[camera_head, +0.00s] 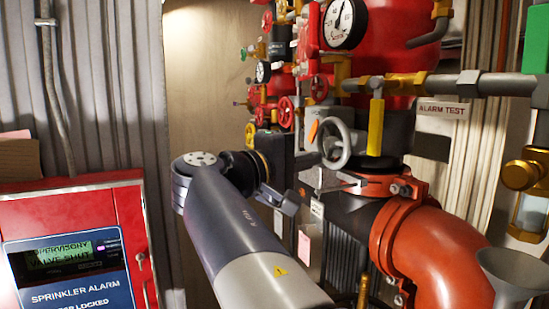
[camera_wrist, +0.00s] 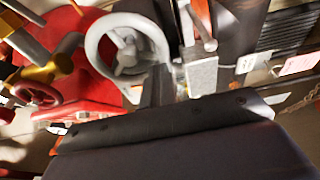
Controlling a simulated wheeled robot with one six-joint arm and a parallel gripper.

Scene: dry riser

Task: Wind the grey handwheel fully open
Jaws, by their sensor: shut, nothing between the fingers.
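The grey handwheel (camera_head: 341,143) stands upright on the riser, right of the end of my arm in the head view. In the wrist view the handwheel (camera_wrist: 127,45) fills the upper left, with its spokes and hub in plain sight. My gripper (camera_wrist: 159,82) is shut with nothing between its fingers. Its narrow dark fingers show above the broad dark gripper body and point at the lower right of the wheel's rim. Fingers and rim look very close; I cannot tell whether they touch. In the head view the fingers are hard to make out against the dark parts behind.
A red alarm panel (camera_head: 75,240) at the left reads "SUPERVISORY VALVE SHUT". Below the wheel are a silver bracket-like part (camera_head: 330,183) and a large red pipe elbow (camera_head: 440,240). A yellow upright pipe (camera_head: 376,125) stands right of the wheel. Small red handwheels and gauges crowd behind.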

